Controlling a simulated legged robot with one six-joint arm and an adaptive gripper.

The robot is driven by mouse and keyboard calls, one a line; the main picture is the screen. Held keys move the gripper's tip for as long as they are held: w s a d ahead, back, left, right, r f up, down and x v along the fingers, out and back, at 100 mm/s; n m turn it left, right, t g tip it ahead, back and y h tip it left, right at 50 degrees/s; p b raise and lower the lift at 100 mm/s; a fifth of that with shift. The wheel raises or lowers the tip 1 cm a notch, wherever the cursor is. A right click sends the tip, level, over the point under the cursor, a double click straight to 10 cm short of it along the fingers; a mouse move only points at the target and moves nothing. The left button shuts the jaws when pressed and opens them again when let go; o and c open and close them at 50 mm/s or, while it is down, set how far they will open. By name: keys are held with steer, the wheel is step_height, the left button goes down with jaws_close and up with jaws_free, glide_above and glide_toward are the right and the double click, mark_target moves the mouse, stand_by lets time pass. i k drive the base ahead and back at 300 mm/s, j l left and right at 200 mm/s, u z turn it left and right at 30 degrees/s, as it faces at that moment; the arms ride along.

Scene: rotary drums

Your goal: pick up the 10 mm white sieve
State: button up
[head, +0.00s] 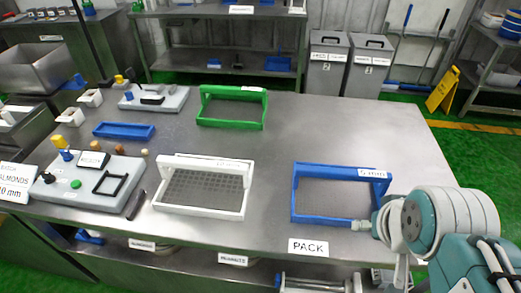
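A white sieve (200,209) lies on the steel table, left of centre near the front edge. It has a rectangular frame, a dark perforated mesh and a raised white bar along its back. The small label on that bar is too faint to read. Nothing touches the sieve. My arm (450,220) enters from the lower right and covers the right front corner of the blue sieve in view. A small grey end piece shows beside that corner, but I make out no gripper fingers.
A blue sieve (325,219) marked 5 mm stands right of the white one; a green sieve (232,124) stands behind. A grey control panel (90,182), balls and a dark bar sit left of the white sieve. A sign (15,184) reads ALMONDS 10 mm. The table's back right is clear.

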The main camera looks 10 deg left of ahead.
mark_target(192, 185)
steer(key=k+j, duration=0.1)
steer(key=j, duration=0.85)
steer(key=k+j, duration=0.1)
steer(key=j, duration=0.9)
